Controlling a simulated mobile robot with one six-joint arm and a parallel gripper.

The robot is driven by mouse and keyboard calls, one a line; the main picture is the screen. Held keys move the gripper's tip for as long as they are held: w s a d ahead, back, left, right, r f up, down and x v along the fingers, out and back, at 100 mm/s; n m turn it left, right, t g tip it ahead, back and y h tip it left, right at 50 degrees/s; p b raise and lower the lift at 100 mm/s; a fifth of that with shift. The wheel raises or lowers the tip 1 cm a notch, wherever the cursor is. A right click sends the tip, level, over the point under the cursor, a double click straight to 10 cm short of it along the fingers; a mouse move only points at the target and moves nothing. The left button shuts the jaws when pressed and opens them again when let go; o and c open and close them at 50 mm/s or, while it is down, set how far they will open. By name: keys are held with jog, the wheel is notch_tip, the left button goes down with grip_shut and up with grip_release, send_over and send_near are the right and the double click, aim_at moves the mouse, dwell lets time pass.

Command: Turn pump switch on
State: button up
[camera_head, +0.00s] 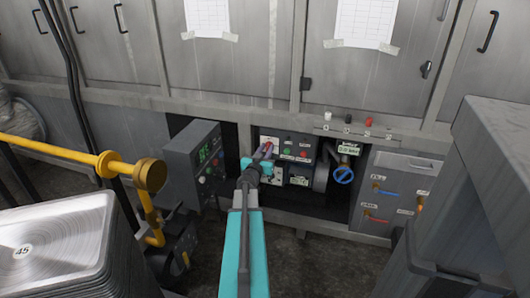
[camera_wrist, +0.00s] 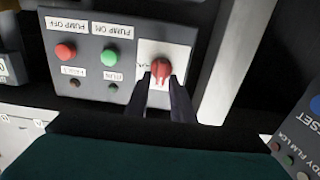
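A red rotary switch (camera_wrist: 161,68) sits on a white plate (camera_wrist: 181,53) on the pump panel, seen upside down in the wrist view. My gripper (camera_wrist: 161,78) is open, with one dark finger on each side of the switch; I cannot tell whether they touch it. Left of it are a green button (camera_wrist: 112,55) labelled PUMP ON and a red button (camera_wrist: 66,51) labelled PUMP OFF. In the head view my gripper (camera_head: 265,153) is at the upper left of the panel and partly hides the switch.
A yellow pipe (camera_head: 60,151) and a stack of metal pans (camera_head: 55,240) are at the left. A grey structure (camera_head: 500,150) stands at the right.

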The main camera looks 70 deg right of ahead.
grip_shut()
jog(key=shift+a, duration=0.35)
jog(key=shift+d+r, duration=0.1)
jog(key=shift+d, duration=0.25)
jog(key=shift+s+m, duration=0.1)
jog(key=shift+m, duration=0.3)
jog(key=shift+s+f+m+b, duration=0.2)
jog(key=shift+m+b, duration=0.7)
jog(key=shift+m, duration=1.95)
jog(key=shift+s+f+m+b, duration=0.25)
jog(key=shift+m+b, duration=0.65)
jog(key=shift+m, duration=2)
jog(key=shift+s+f+m+b, duration=0.2)
jog(key=shift+m+b, duration=0.7)
jog(key=shift+m, duration=1.95)
